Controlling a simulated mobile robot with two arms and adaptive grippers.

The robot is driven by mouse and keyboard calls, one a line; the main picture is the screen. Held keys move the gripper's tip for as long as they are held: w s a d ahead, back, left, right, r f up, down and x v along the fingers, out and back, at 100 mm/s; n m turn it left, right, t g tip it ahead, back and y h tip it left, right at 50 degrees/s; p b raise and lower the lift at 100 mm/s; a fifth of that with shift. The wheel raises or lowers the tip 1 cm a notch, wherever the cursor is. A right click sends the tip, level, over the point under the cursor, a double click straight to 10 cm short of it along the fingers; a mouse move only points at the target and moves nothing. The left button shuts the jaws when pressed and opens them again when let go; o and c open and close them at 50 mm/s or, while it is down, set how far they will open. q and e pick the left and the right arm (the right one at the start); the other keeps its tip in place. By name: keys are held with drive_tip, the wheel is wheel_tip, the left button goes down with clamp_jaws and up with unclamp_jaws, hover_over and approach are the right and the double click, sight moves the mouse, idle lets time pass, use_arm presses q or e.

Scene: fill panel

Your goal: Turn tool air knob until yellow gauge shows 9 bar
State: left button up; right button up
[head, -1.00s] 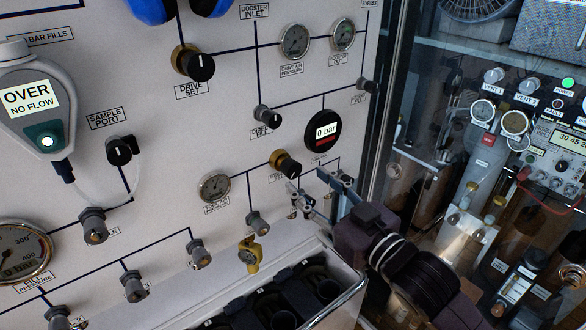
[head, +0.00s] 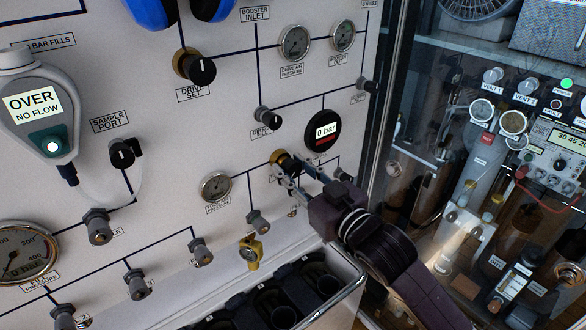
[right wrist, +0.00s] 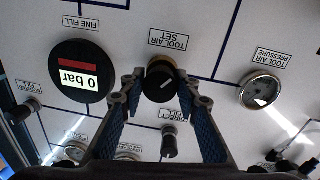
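The tool air knob (head: 279,158), black with a brass collar, is on the white panel and is partly hidden by my right gripper in the head view. In the right wrist view the knob (right wrist: 160,84) is under the label "TOOL AIR SET". My right gripper (head: 286,171) is open. In the right wrist view its fingertips (right wrist: 163,100) are apart, one on each side of the knob, with gaps visible. My left gripper is not in view.
The round tool air pressure gauge (head: 216,186) is left of the knob. A black display (head: 323,131) reading 0 bar is close above my right gripper. A metal-railed bin (head: 349,285) is below. A glass-fronted cabinet stands to the right.

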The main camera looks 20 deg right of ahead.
drive_tip(key=c, duration=0.6)
drive_tip(key=shift+n+p, duration=0.3)
drive_tip(key=shift+n, duration=0.3)
drive_tip(key=o, duration=1.2)
drive_tip(key=shift+c, duration=0.2)
drive_tip(key=shift+s, duration=0.1)
drive_tip(key=v, duration=0.7)
drive_tip(key=shift+s+d, duration=0.1)
drive_tip(key=shift+s, duration=0.05)
idle(0.6)
